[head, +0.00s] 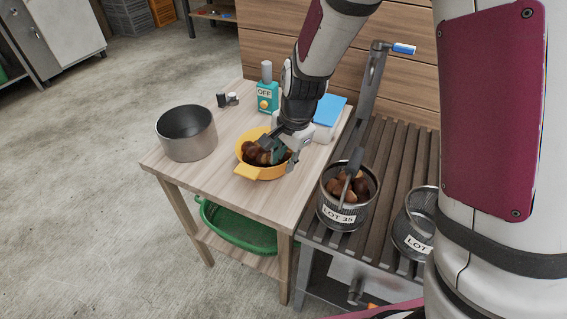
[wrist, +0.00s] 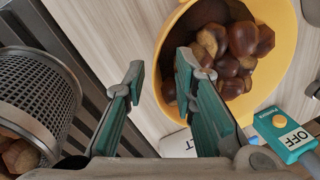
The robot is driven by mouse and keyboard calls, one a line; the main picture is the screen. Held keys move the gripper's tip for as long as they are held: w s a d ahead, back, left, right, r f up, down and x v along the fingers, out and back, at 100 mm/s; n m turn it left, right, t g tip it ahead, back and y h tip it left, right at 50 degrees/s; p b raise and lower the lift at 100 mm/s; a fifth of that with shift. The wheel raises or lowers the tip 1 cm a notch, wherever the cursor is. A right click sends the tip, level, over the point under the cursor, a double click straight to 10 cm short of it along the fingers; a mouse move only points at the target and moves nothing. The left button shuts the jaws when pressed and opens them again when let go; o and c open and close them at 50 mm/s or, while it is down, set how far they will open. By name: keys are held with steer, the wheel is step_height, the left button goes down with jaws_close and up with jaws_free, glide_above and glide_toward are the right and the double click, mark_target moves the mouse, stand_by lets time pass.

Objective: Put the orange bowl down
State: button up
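The orange bowl (head: 262,173), a yellow-orange bowl with a small handle, stands upright on the light wooden table (head: 215,185) and holds several brown chestnuts (head: 252,153). My gripper (head: 283,150) is at the bowl's right side in the head view, pointing down. In the wrist view, the bowl (wrist: 281,18) lies at the upper right. My gripper (wrist: 158,78) has its fingers apart there, one over the bowl's inside and the other outside its wall. A gap shows between fingers and wall. The bowl's far right rim is partly hidden by the gripper in the head view.
A metal pot (head: 188,142) stands left of the bowl. Behind are a teal device marked OFF (head: 267,97) and a blue-topped white box (head: 329,112). Mesh baskets (head: 338,217) stand on the slatted rack (head: 395,160) at right. A green basket (head: 238,232) is below the table.

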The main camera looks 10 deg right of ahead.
steer(key=s+d+r+n+p, duration=0.1)
steer(key=s+d+r+n, duration=0.2)
steer(key=s+r, duration=0.55)
steer(key=s+d+r+n, duration=0.2)
steer(key=s+d+r, duration=0.25)
steer(key=r, duration=0.65)
steer(key=s+d+r+n, duration=0.1)
steer(key=s+d+n, duration=0.1)
steer(key=s, duration=0.5)
steer(key=s+d+n+t+h, duration=0.1)
steer(key=s+n, duration=0.3)
steer(key=s, duration=0.4)
steer(key=shift+d+r, duration=0.35)
steer(key=shift+d, duration=0.2)
steer(key=shift+t, duration=0.6)
step_height(320, 180, up, 6)
steer(key=p, duration=0.4)
steer(key=shift+f+p, duration=0.2)
steer(key=shift+p, duration=0.1)
